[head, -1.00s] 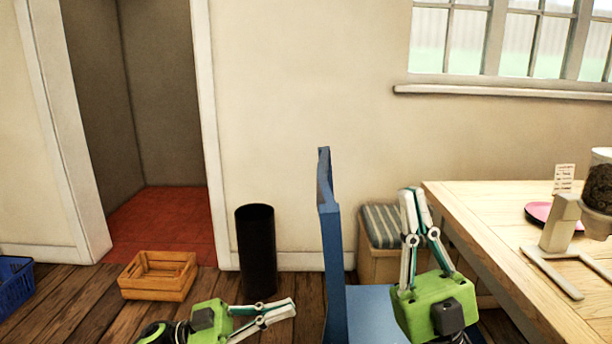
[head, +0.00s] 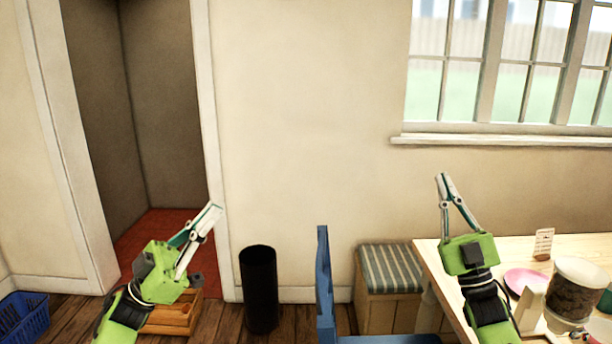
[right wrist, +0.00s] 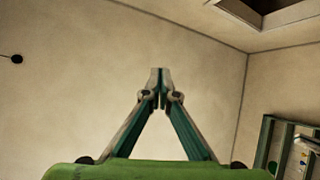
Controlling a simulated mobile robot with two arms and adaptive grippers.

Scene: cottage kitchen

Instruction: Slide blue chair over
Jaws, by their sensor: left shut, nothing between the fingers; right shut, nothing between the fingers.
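The blue chair (head: 325,290) stands at the bottom middle of the head view, its backrest edge-on. Its seat is mostly cut off by the lower picture edge. My left gripper (head: 214,210) is shut and empty, raised to the left of the chair, in front of the doorway. My right gripper (head: 441,178) is shut and empty, pointing up to the right of the chair, above the table's left end. In the right wrist view the right gripper's fingertips (right wrist: 160,72) meet with nothing between them. Neither gripper touches the chair.
The wooden table (head: 432,250) at right holds a pink plate (head: 525,281), a jar (head: 575,290) and a small card (head: 543,243). A cushioned bench (head: 390,270) stands by the wall. A black bin (head: 259,290), wooden crate (head: 172,318) and blue basket (head: 24,316) are on the floor.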

